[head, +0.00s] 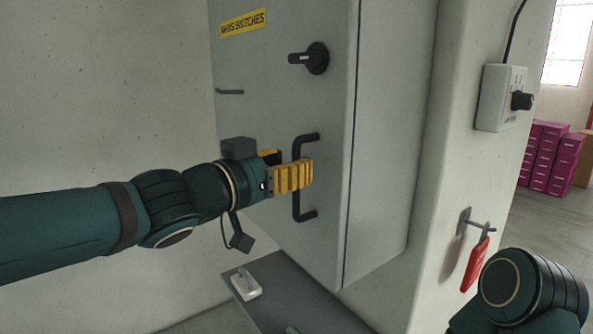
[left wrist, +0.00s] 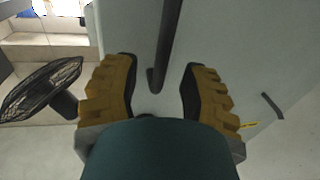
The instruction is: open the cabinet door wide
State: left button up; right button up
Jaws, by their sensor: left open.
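The grey cabinet door (head: 270,95) faces me and looks shut, with a straight seam along its right edge. Its dark bar handle (head: 305,213) stands upright on the door near the right edge. My left gripper (head: 305,174), with yellow ribbed fingers, is at the middle of the handle. In the left wrist view the open fingers (left wrist: 158,90) lie either side of the handle (left wrist: 170,40), with gaps on both sides. Part of the handle is hidden behind the fingers in the head view. My right arm shows at the lower right, but its gripper is out of view.
A black rotary switch (head: 310,58) sits above the handle, and a small hook (head: 230,92) sticks out at the door's left. A control box (head: 501,97) and a hanging red tag (head: 476,265) are on the wall to the right. A grey shelf (head: 290,301) lies below.

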pick_arm(q)
jog(key=shift+x, duration=1.2)
grip_shut()
jog(key=shift+s+a, duration=0.1)
jog(key=shift+a, duration=0.05)
